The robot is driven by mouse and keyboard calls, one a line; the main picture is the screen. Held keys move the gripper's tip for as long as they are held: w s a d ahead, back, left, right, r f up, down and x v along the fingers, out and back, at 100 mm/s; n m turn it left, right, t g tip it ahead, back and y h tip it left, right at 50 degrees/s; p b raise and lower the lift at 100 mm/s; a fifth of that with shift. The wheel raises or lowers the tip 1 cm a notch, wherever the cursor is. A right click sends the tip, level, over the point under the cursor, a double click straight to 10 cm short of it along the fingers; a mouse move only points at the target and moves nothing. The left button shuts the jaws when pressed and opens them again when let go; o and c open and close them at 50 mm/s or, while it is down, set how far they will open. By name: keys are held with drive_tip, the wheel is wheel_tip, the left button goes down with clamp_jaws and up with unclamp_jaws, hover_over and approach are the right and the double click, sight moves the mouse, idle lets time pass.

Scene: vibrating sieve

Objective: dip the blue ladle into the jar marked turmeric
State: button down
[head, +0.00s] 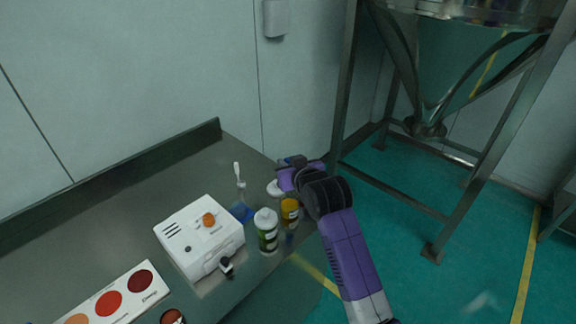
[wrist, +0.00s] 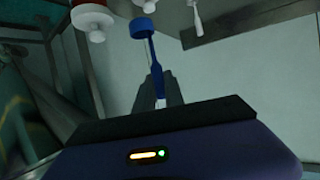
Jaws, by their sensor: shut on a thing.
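In the wrist view the blue ladle (wrist: 143,28) is held by its handle between the fingers of my gripper (wrist: 160,96), its round bowl pointing away from the fingers. My gripper (head: 288,172) is at the far right part of the worktop in the head view, beyond the jars. The ladle is hard to make out there. A yellow-orange jar (head: 290,213) with a pale label stands below and close to my gripper. It looks like the turmeric jar, but its lettering is too small to read. The bowl appears outside any jar.
A white box with an orange knob (head: 190,262), a blue-based stand with a white tool (head: 240,190) and a palette (head: 92,303) share the worktop (head: 130,215). A metal-framed hopper (head: 435,95) stands behind.

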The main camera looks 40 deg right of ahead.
drive_tip(key=shift+f+b, duration=2.05)
drive_tip(key=shift+f, duration=0.2)
drive_tip(key=shift+f+b, duration=0.75)
drive_tip(key=shift+f, duration=0.75)
drive_tip(key=shift+r, duration=0.1)
drive_tip(key=shift+r+p, duration=3.5)
drive_tip(key=shift+r, duration=0.3)
